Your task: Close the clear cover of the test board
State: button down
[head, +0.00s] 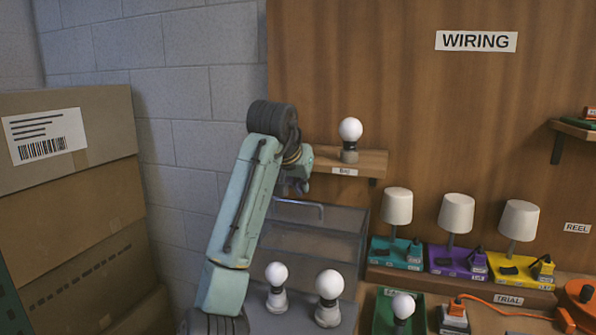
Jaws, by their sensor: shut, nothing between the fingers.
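The clear cover (335,219) is a see-through panel with a bent grey handle (318,207) along its upper edge. It appears raised behind the bulbs, but its exact tilt is hard to tell. The test board (257,318) appears as a grey surface in front and below, partly hidden by my arm. Two white bulbs in grey sockets, a left one (277,275) and a right one (329,286), stand upright on it. My gripper (297,192) is small in view, shut and empty, just above the left end of the handle. Contact with the handle cannot be told.
A small wall shelf (366,164) with a bulb (350,130) is just right of my gripper. Lamps on teal (397,252), purple and yellow bases stand at the right. A green tray (386,313) holds another bulb. Stacked cardboard boxes (75,190) fill the left.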

aim_at(304, 215)
jog(key=x, duration=0.3)
jog(key=shift+w+f+p, duration=0.1)
jog(key=shift+p, duration=0.3)
jog(key=shift+f, duration=0.1)
